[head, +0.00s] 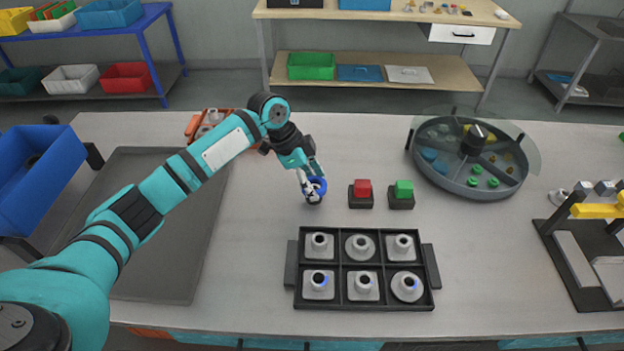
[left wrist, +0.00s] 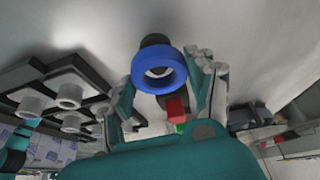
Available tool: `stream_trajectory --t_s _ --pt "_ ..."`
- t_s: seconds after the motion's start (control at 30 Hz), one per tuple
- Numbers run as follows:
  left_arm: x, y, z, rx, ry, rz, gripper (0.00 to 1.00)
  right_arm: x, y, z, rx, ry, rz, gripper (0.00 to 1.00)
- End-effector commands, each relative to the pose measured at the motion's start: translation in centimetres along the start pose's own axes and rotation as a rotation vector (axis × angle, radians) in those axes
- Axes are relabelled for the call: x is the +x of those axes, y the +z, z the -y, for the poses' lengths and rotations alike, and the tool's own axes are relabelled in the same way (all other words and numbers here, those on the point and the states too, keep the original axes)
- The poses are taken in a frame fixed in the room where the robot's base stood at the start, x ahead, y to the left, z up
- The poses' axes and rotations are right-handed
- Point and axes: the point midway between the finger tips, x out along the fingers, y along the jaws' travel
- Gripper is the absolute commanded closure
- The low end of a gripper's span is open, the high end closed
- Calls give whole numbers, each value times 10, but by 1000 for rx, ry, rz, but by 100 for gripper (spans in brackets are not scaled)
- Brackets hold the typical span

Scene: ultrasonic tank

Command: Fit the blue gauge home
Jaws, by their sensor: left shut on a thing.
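The blue gauge (head: 318,184) is a thick blue ring with a hole through it. It also shows in the left wrist view (left wrist: 158,70), where a dark round part sits behind it. My left gripper (head: 312,190) is shut on the blue gauge, with a finger on each side of it. It is over the table, left of the red button and behind the black tray. A black tray (head: 434,300) has several compartments, each holding a grey fitting with a raised collar. My right gripper is not in view.
A red button block (head: 362,190) and a green button block (head: 403,190) stand behind the tray. A round sectioned bowl (head: 450,180) is at back right, a yellow-handled fixture (head: 594,211) at right. A dark mat (head: 165,240) and blue bin (head: 40,180) are at left.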

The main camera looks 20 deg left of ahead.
Motion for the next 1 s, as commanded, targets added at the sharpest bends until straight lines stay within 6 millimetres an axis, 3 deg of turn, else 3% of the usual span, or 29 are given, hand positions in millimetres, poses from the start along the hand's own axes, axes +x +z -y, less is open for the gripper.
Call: stream_trajectory --t_s 1.0 --pt "13 5 0 1 0 -2 86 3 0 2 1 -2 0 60"
